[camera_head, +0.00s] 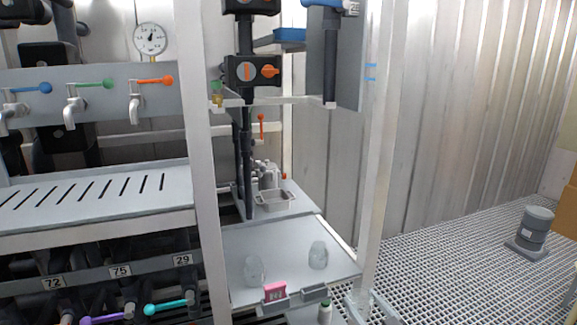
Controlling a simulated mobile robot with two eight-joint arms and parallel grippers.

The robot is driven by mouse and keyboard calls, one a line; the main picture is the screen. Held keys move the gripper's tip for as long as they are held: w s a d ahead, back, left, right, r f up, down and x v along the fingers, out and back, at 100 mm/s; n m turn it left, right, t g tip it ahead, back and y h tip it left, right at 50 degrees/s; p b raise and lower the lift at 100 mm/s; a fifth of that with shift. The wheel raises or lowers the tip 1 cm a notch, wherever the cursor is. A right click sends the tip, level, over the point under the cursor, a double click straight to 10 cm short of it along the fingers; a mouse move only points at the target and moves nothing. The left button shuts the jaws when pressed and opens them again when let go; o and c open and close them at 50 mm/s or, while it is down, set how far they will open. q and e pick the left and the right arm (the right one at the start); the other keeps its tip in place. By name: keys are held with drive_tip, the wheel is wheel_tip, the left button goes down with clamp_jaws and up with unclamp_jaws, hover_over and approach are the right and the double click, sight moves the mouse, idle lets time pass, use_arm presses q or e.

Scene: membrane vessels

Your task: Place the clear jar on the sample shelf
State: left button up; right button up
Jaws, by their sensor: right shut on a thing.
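Two clear jars stand upright on a pale sloping shelf panel (285,238) low in the middle: one jar (254,270) at the left, one (318,256) at the right. My right gripper (368,304) is at the bottom edge, just right of the panel's front corner and beside the white post. It is small and pale here, and seems shut on a clear jar (360,300) whose outline is hard to make out. My left gripper is not in view.
A pink device (275,292) and grey clips line the panel's front edge. A white post (382,150) rises at the right. A slotted white tray (95,198) is left. The grated floor is open at right, with a grey canister (534,228).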

sight(365, 303)
wheel_tip(365, 303, down, 21)
drive_tip(key=w+m+t+h, duration=0.1)
drive_tip(key=m+h, duration=0.3)
drive_tip(key=h, duration=0.2)
drive_tip(key=r+n+y+p, duration=0.1)
drive_tip(key=r+p, duration=0.3)
drive_tip(key=r, duration=0.4)
drive_tip(key=s+r+n+y+p, duration=0.1)
drive_tip(key=r+y+p, duration=0.1)
drive_tip(key=r+p, duration=0.3)
drive_tip(key=r+n+y+p, duration=0.1)
drive_tip(key=r+p, duration=0.4)
drive_tip(key=r, duration=0.7)
drive_tip(key=shift+s+d+r+g+y, duration=0.1)
drive_tip(key=shift+s+d+g+y, duration=0.05)
drive_tip(key=shift+s+g+y, duration=0.2)
drive_tip(key=shift+r+p, duration=0.2)
drive_tip(key=shift+p, duration=0.2)
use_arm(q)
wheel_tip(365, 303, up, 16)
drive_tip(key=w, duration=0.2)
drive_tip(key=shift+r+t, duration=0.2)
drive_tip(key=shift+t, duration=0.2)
use_arm(e)
drive_tip(key=a, duration=1)
drive_tip(key=shift+s+a+n+y, duration=0.15)
drive_tip(key=shift+a+n+y, duration=0.15)
drive_tip(key=shift+a+y, duration=0.1)
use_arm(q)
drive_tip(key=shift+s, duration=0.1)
